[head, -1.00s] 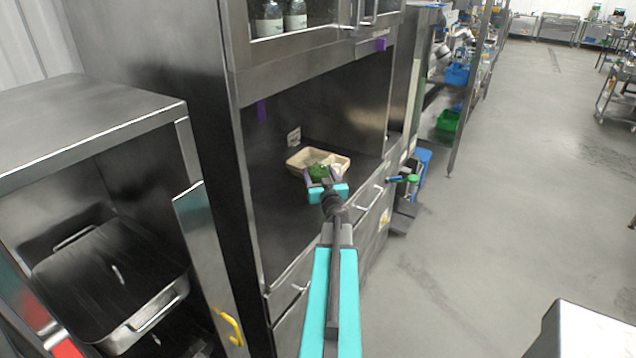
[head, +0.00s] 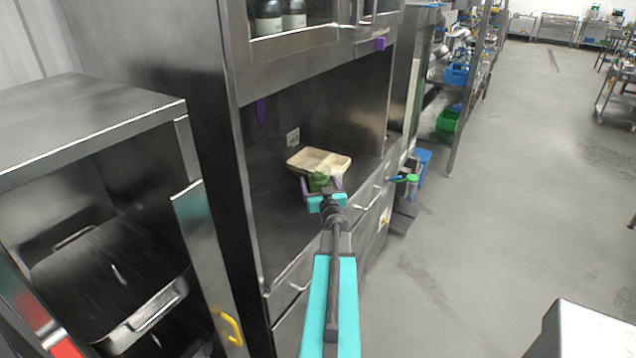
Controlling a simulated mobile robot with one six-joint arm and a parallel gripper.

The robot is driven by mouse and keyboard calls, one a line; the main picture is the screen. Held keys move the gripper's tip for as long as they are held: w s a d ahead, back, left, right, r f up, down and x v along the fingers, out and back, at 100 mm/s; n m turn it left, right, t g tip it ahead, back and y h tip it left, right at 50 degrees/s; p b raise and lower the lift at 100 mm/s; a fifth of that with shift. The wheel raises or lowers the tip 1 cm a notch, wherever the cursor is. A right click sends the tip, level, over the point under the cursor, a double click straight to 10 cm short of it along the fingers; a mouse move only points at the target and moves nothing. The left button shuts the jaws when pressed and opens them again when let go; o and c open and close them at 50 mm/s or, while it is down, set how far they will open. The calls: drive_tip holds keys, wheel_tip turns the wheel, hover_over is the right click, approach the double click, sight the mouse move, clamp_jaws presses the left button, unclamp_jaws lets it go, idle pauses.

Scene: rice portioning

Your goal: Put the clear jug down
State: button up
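My gripper (head: 322,186) is over the counter in the metal cabinet's open bay, at the front edge of a beige two-part tray (head: 330,157). Its purple fingertips stand apart. A small green thing (head: 318,181) shows between them. I cannot tell whether it is part of a jug, or whether the fingers press on it. No clear jug can be made out. My gripper's wrist and arm hide the counter in front of the tray.
The counter (head: 278,225) is bare left of my gripper. Drawer handles (head: 368,197) stick out below its front edge. A green-topped item (head: 412,179) stands at the cabinet's right end. An open cabinet with a metal pan (head: 165,300) is at the left.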

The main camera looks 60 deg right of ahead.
drive_tip(key=shift+r, duration=0.15)
drive_tip(key=shift+b+v, duration=0.85)
drive_tip(key=shift+v, duration=3.7)
drive_tip(key=shift+a+r+p, duration=0.15)
drive_tip(key=shift+r+p, duration=0.05)
drive_tip(key=shift+p, duration=0.25)
drive_tip(key=p+v, duration=0.2)
drive_tip(key=p, duration=0.1)
drive_tip(key=shift+s, duration=0.1)
drive_tip(key=shift+s+a+f+p, duration=0.1)
drive_tip(key=shift+s+a+p, duration=0.1)
drive_tip(key=shift+p, duration=0.4)
drive_tip(key=shift+s+f, duration=0.1)
drive_tip(key=shift+s, duration=0.05)
